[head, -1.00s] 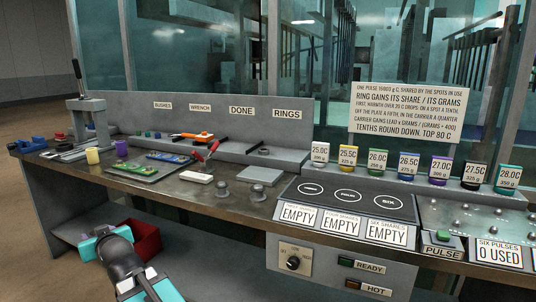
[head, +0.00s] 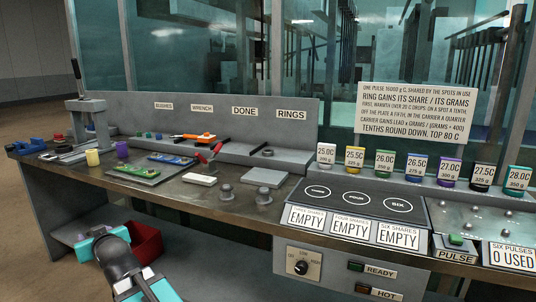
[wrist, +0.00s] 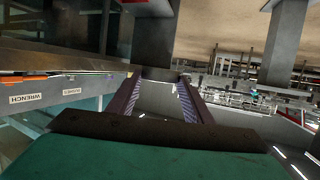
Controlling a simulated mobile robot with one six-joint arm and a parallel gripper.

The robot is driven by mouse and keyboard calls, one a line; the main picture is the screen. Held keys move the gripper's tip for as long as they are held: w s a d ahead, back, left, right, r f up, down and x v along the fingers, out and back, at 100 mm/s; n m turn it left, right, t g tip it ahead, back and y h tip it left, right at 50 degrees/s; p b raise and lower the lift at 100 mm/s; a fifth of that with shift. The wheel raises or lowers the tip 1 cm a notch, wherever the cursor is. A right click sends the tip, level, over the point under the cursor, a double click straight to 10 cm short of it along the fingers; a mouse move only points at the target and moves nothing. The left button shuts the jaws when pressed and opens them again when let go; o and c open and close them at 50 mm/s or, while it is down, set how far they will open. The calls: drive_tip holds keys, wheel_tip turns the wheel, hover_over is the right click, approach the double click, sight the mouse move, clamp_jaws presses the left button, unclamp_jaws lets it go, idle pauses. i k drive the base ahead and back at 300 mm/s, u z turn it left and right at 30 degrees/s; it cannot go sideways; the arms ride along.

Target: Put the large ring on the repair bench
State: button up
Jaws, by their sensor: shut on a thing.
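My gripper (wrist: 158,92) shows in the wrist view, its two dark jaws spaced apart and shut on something. I cannot make out what the held thing is. In the head view only my arm shows at the bottom left; the jaws are out of frame. A small dark ring (head: 266,152) lies on the grey ledge under the RINGS label (head: 291,114). I cannot tell whether it is the large one. The long workbench (head: 150,188) runs across the head view; no sign names it the repair bench.
A red bin (head: 146,240) stands below.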

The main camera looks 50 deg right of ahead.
sight(297, 155)
drive_tip(key=i, duration=0.9)
drive_tip(key=z, duration=0.05)
